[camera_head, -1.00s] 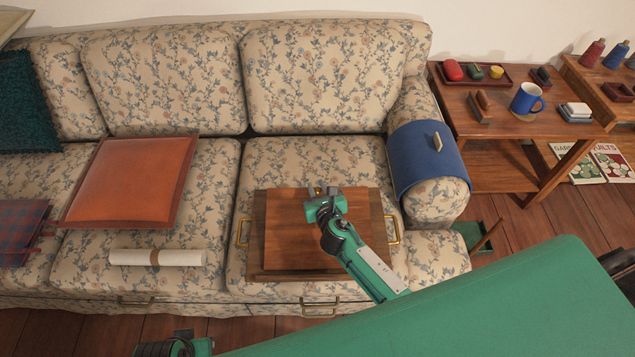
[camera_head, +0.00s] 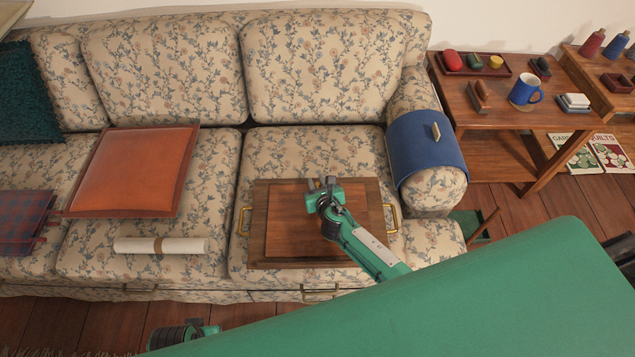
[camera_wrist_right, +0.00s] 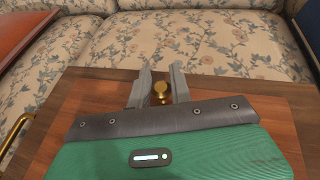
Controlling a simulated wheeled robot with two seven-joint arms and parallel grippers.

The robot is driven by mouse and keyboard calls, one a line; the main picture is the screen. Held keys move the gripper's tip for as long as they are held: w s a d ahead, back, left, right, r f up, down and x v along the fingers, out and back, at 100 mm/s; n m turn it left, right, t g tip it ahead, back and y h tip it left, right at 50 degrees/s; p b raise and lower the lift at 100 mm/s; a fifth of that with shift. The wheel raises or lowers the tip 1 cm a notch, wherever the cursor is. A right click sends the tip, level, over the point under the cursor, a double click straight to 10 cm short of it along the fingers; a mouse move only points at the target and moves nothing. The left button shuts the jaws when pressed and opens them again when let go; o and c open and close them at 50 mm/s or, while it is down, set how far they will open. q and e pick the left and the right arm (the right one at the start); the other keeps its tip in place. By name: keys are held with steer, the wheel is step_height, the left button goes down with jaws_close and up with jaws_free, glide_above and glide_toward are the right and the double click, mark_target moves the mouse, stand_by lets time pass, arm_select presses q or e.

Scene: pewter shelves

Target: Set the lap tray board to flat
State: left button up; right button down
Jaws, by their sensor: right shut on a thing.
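The lap tray (camera_head: 258,225) lies on the right sofa seat, a brown wooden frame with a brass handle at each side. Its board (camera_head: 293,225), a wooden panel, lies about level with the frame, with no clear tilt that I can see. My right gripper (camera_head: 321,183) reaches over the board to its far part. In the right wrist view, its two grey fingers (camera_wrist_right: 161,70) stand on either side of a brass knob (camera_wrist_right: 160,88) on the board (camera_wrist_right: 220,85) and are shut on it. The arm hides part of the board.
An orange cushion (camera_head: 140,170) and a rolled white cloth (camera_head: 185,245) lie on the seat to the left. A blue cover (camera_head: 425,155) hangs over the right sofa arm. A side table (camera_head: 480,125) with a blue mug (camera_head: 523,91) stands at right.

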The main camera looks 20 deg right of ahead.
steer(key=shift+s+d+f, duration=0.1)
steer(key=shift+f, duration=0.3)
steer(key=c, duration=1.6)
jaws_free()
steer(key=shift+f, duration=0.1)
steer(key=o, duration=0.3)
steer(key=shift+f, duration=0.1)
